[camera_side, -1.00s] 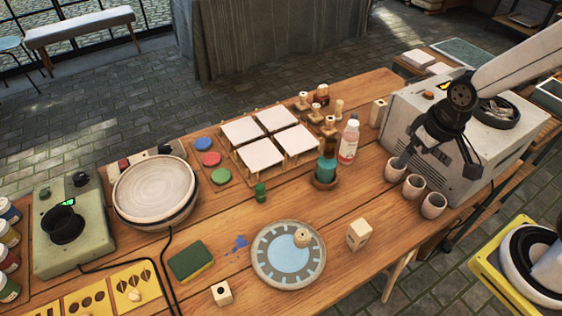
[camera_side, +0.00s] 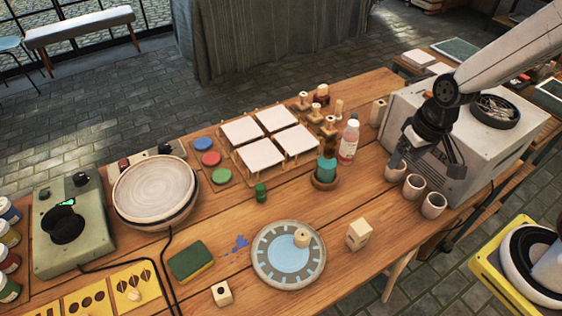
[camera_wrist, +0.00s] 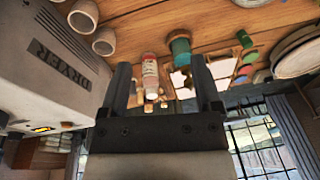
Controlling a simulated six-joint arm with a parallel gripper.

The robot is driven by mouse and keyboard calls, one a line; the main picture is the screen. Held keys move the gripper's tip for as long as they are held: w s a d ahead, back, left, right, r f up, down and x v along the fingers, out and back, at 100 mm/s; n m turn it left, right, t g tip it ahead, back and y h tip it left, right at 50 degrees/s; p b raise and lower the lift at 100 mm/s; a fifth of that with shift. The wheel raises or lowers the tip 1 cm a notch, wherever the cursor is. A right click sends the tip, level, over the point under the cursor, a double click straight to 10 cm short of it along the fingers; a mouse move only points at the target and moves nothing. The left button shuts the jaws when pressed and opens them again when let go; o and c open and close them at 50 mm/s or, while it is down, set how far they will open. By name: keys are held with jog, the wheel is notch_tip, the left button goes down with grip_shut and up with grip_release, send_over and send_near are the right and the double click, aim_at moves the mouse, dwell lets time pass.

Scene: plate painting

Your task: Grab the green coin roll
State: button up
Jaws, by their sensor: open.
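A small upright green cylinder, which looks like the green coin roll (camera_side: 260,192), stands on the wooden table between the green disc and the round plate in the side view. My gripper (camera_side: 421,166) is at the right, above the cups and in front of the dryer, far from the roll. It also shows in the wrist view (camera_wrist: 164,82), with its fingers apart and nothing held between them.
A teal piece in a wooden holder (camera_side: 326,180) and a bottle (camera_side: 349,142) stand between my gripper and the roll. Also there are several cups (camera_side: 413,186), white tiles (camera_side: 260,153), a bowl (camera_side: 153,190), the plate (camera_side: 287,283) and a wooden block (camera_side: 359,234).

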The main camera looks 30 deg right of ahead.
jog(key=w+a+f+m+g+y, duration=0.2)
jog(key=w+a+f+m+y, duration=0.25)
jog(key=a+m, duration=0.2)
jog(key=m+t+y, duration=0.6)
jog(key=m+t, duration=0.1)
jog(key=m, duration=0.9)
send_near(263, 192)
jog(key=shift+n, duration=0.25)
jog(key=x, duration=0.4)
jog(key=shift+w+a+f, duration=0.15)
jog(key=shift+w+f, duration=0.05)
jog(key=shift+w+f+m, duration=0.35)
jog(key=shift+f+m, duration=0.05)
jog(key=shift+w, duration=0.1)
jog(key=shift+x, duration=1.2)
